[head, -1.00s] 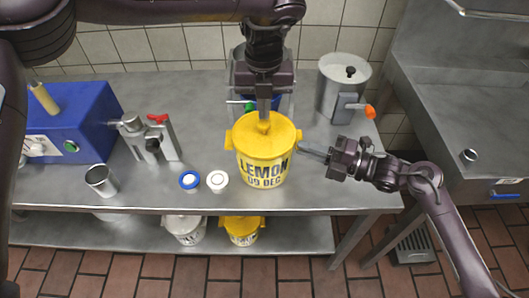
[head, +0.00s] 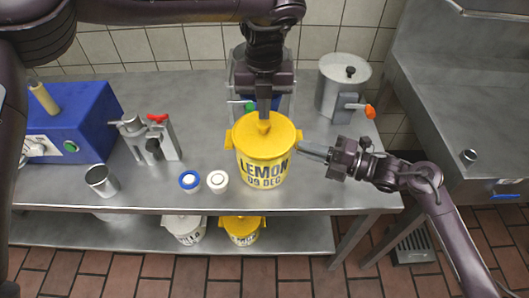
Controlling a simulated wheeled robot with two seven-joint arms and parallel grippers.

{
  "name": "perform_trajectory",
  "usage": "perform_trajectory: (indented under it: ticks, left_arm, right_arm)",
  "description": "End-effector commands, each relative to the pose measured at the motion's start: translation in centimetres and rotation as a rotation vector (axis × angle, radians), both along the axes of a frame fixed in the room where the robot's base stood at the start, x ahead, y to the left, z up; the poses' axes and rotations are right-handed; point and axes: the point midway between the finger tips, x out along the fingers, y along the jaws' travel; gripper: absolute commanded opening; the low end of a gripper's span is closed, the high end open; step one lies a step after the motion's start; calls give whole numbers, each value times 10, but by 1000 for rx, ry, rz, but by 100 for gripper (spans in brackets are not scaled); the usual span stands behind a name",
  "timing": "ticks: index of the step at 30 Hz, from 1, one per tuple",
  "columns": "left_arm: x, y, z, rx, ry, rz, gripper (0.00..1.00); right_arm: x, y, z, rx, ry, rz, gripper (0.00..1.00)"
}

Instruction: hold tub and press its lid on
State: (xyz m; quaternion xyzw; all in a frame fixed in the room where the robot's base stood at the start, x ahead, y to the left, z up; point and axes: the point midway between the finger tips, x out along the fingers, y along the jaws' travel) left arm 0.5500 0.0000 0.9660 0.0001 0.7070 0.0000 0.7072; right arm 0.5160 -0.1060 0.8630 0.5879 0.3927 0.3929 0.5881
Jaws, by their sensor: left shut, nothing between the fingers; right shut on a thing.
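The yellow tub (head: 262,170), marked "LEMON 09 DEC", stands upright on the steel table. Its yellow lid (head: 281,130) with a central knob sits on top; I cannot tell whether it is fully seated. My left gripper (head: 264,116) points straight down from above, shut and empty, with its tips at the lid's knob. My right gripper (head: 302,148) comes in from the right, shut on the tub at its right side near the rim, where a side handle would be; the fingertips partly hide that spot.
On the steel table (head: 330,190) stand a metal cup (head: 101,181), two small round pots (head: 189,180), a metal press with a red lever (head: 157,138), a blue machine (head: 85,110) and a lidded steel pot (head: 340,85). More tubs (head: 242,230) are on the lower shelf. A sink is at right.

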Motion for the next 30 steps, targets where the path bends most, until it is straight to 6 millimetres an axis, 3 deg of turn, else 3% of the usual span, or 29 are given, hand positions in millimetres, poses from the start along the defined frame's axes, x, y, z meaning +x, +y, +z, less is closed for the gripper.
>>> perform_trajectory:
  ticks: [30]
  left_arm:
    - [0,0,-13,0,0,0,0]
  right_arm:
    - [-1,0,-2,-3,4,1,0]
